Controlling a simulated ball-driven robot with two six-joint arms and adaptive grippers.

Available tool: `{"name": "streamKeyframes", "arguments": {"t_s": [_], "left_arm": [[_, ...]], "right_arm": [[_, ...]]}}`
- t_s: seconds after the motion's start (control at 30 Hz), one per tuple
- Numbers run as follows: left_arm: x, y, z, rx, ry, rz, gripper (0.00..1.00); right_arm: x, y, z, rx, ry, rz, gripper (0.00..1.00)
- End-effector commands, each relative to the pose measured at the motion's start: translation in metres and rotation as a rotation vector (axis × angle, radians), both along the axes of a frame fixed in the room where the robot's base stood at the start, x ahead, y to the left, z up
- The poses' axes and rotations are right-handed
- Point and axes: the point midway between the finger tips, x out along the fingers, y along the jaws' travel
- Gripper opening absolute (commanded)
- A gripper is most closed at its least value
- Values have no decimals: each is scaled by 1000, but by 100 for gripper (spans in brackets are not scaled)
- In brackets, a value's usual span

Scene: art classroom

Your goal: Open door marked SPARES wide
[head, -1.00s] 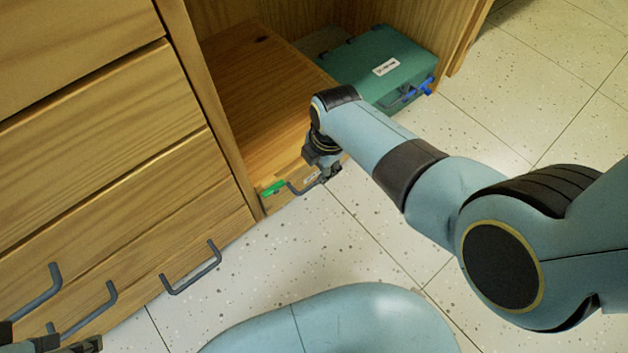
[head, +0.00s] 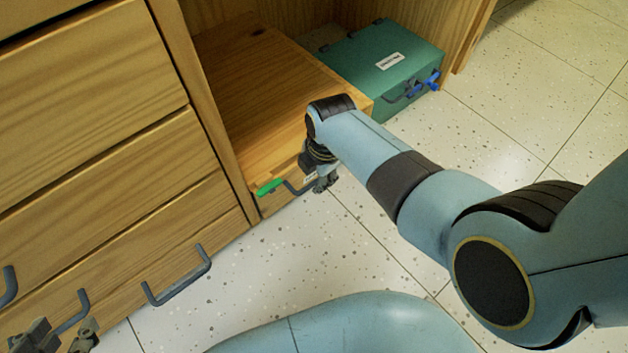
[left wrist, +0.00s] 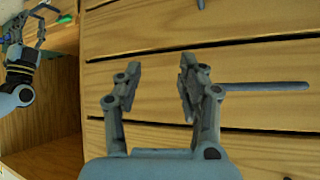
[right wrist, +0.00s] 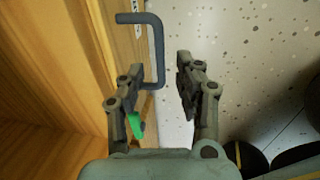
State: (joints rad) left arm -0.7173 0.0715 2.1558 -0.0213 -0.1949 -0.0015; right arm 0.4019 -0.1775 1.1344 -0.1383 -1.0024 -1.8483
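A wooden box-like unit (head: 262,88) sits low in the open bay of the cabinet. Its front carries a dark bar handle (head: 296,189), a green latch (head: 268,187) and a small white label too small to read, so I cannot confirm SPARES. My right gripper (head: 326,184) is at this front, by the handle. In the right wrist view my right gripper (right wrist: 158,80) is open, with one end of the bar handle (right wrist: 157,45) between or just beyond its fingertips. The green latch (right wrist: 135,125) is partly behind a finger. My left gripper (left wrist: 155,80) is open and empty before the drawers.
A teal case (head: 392,62) with a blue latch (head: 424,85) and unreadable label stands right of the wooden unit. Drawers (head: 90,105) with bar handles (head: 180,280) fill the left; one handle (left wrist: 265,87) is close to my left gripper. The speckled floor (head: 520,130) on the right is clear.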

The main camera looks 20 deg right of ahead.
Motion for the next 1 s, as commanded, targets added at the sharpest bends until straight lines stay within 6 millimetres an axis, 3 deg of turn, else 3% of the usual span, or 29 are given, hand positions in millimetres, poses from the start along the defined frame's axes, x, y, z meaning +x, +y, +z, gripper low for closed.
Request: {"name": "streamKeyframes", "arguments": {"t_s": [0.03, 0.3, 0.5, 0.87, 1.0], "left_arm": [[3, -1, -1, -1, -42, -4, 40], [45, -7, 44, -4, -364, -36, 40], [57, -11, 68, -6, -505, -53, 40], [59, -12, 75, -8, -544, -57, 40], [59, -12, 75, -8, -544, -57, 40]], "right_arm": [[-1, 0, -8, 0, 3, 0, 34], [2, 1, -22, 0, 3, 0, 34], [4, 1, -27, 0, 1, 0, 34], [5, 2, -27, -1, -1, 0, 34], [5, 2, -27, 0, -1, 0, 19]]}}
